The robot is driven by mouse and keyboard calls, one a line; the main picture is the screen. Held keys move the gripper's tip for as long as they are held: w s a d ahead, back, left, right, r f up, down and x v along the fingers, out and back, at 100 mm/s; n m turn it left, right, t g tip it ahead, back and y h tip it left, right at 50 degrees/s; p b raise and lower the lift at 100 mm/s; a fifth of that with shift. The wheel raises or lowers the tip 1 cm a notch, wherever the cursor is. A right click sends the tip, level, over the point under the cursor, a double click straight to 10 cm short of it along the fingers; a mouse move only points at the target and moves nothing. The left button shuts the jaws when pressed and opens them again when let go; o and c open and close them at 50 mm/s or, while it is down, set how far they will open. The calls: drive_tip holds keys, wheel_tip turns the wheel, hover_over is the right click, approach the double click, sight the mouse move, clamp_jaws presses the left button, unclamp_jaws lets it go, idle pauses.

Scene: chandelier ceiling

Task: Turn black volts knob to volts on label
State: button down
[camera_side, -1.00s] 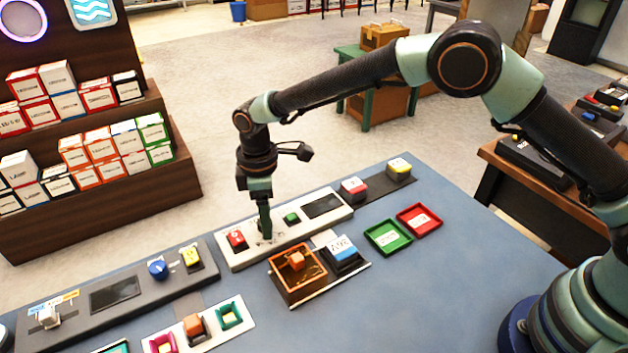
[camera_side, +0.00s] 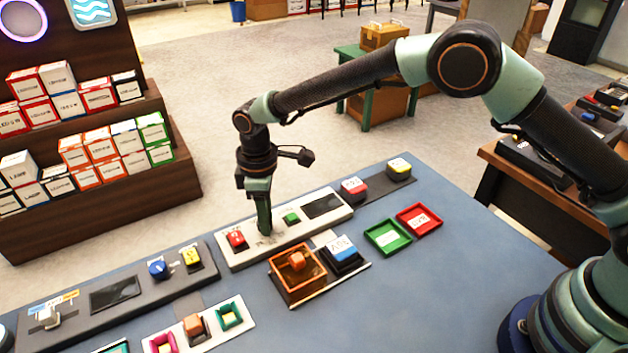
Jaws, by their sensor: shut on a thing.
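My gripper (camera_side: 264,231) points straight down onto the white control panel (camera_side: 332,220) on the blue table. It is shut at the panel's printed dial area, between the red button (camera_side: 236,239) and the small green button (camera_side: 291,217). The black volts knob is hidden between and behind my fingers, so its pointing direction cannot be seen. Faint label print shows on the panel around the fingertips, too small to read.
A dark screen (camera_side: 322,205) is on the same panel. In front stand an orange open box (camera_side: 290,284) and a blue-and-white block (camera_side: 343,249). Green (camera_side: 388,238) and red (camera_side: 419,219) trays lie to the right. A grey panel with a blue knob (camera_side: 157,269) is at left.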

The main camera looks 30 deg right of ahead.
drive_tip(key=m, duration=0.4)
drive_tip(key=shift+a+m, duration=0.1)
drive_tip(key=shift+m, duration=1.5)
drive_tip(key=c, duration=0.5)
unclamp_jaws()
drive_tip(key=shift+s, duration=0.1)
drive_tip(key=shift+r, duration=0.1)
wheel_tip(320, 180, up, 12)
